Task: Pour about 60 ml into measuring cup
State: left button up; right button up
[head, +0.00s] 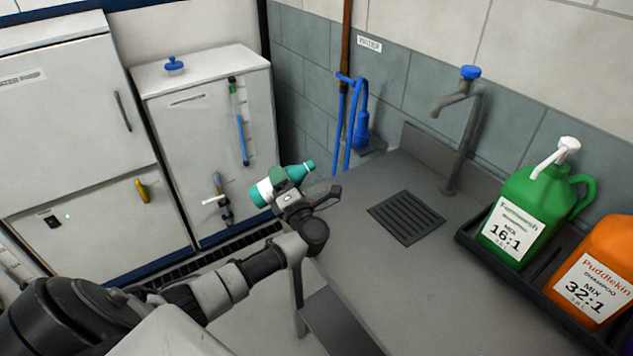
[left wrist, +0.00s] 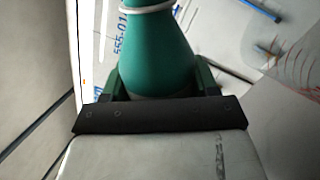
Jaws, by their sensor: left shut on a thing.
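A teal bottle (head: 303,169) with a white band is held by my left gripper (head: 286,181), over the left edge of the grey counter. The bottle lies tilted well over, its narrow end toward the right and slightly up in the picture. In the left wrist view the bottle (left wrist: 150,50) stands between the dark green fingers, which are shut on it. Faint curved red marks (left wrist: 294,72) show at the right of that view; I cannot tell whether they belong to the measuring cup. I see no clear measuring cup in the head view. My right gripper is not in view.
A green jug (head: 520,215) with a white pump and an orange jug (head: 597,270) stand in a dark tray at the right. The counter (head: 375,270) has a drain grate (head: 406,217) and a tap (head: 462,120). White cabinets (head: 205,110) stand at the left.

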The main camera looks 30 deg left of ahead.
pick_arm(q)
jog(key=shift+f+m, duration=0.4)
jog(key=shift+m, duration=0.1)
jog(key=shift+f+m+t+p, duration=0.25)
jog(key=shift+m+t+p, duration=0.4)
jog(key=shift+m, duration=0.45)
jog(key=shift+h, duration=0.3)
jog(key=shift+r+m+p, duration=0.15)
jog(key=shift+m+p, duration=0.25)
jog(key=shift+p, duration=0.05)
jog(key=shift+r+m+t+p, duration=0.35)
jog(key=shift+r+m+p, duration=0.3)
jog(key=shift+m+p, duration=0.6)
jog(key=shift+s+a+h, duration=0.15)
jog(key=shift+s+h, duration=0.05)
jog(key=shift+h, duration=0.1)
jog(key=shift+r+m+t+p, duration=0.35)
jog(key=shift+m+p, duration=0.3)
jog(key=shift+p, duration=0.25)
